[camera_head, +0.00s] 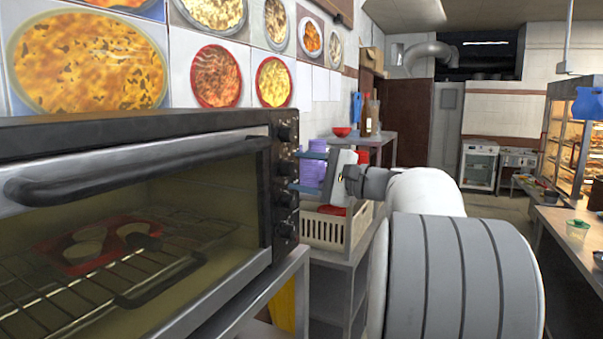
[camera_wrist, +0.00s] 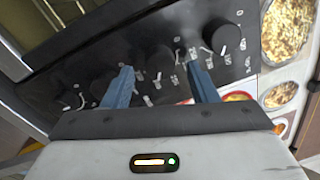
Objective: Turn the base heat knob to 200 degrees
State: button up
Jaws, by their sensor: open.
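The black toaster oven's control panel (camera_head: 286,185) carries a vertical row of several dark knobs with white markings too small to read, so I cannot tell which one is the base heat knob. My gripper (camera_head: 295,171) is at the panel's right side, its blue fingers pointing at it. In the wrist view my gripper (camera_wrist: 160,72) is open, its two fingers on either side of the second knob from the top (camera_wrist: 160,58). I cannot tell whether they touch it.
The oven's glass door with its handle (camera_head: 130,172) is shut; a red tray (camera_head: 95,245) sits on the rack inside. A cream basket (camera_head: 325,228) stands on a shelf below and behind my gripper. Food posters (camera_head: 215,75) cover the wall. A counter (camera_head: 575,235) runs along the right.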

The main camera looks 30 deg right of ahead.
jog(key=b+v, duration=0.1)
jog(key=v, duration=0.6)
dwell(0.5)
